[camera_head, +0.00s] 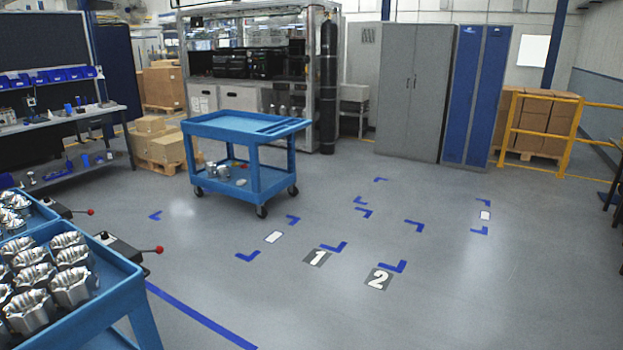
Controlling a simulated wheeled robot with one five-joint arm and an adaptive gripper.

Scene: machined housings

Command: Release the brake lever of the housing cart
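A blue cart (118,291) carrying several shiny metal housings (72,284) stands at the lower left, cut off by the picture edge. A dark lever box with a red-knobbed lever (158,250) sticks out from its right rear corner. A second blue cart (43,217) with housings stands just behind it, partly hidden. It has a similar lever with a red knob (90,212). Both levers point to the right, roughly level. Which cart the task means cannot be told. My gripper is not in view.
An emptier blue cart (247,126) stands mid-floor, with a few items on its lower shelf. Blue corner marks and floor plates 1 (317,258) and 2 (379,279) lie on open floor. A workbench (70,117) is at left; cabinets (415,80) and a yellow rail (545,130) stand behind.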

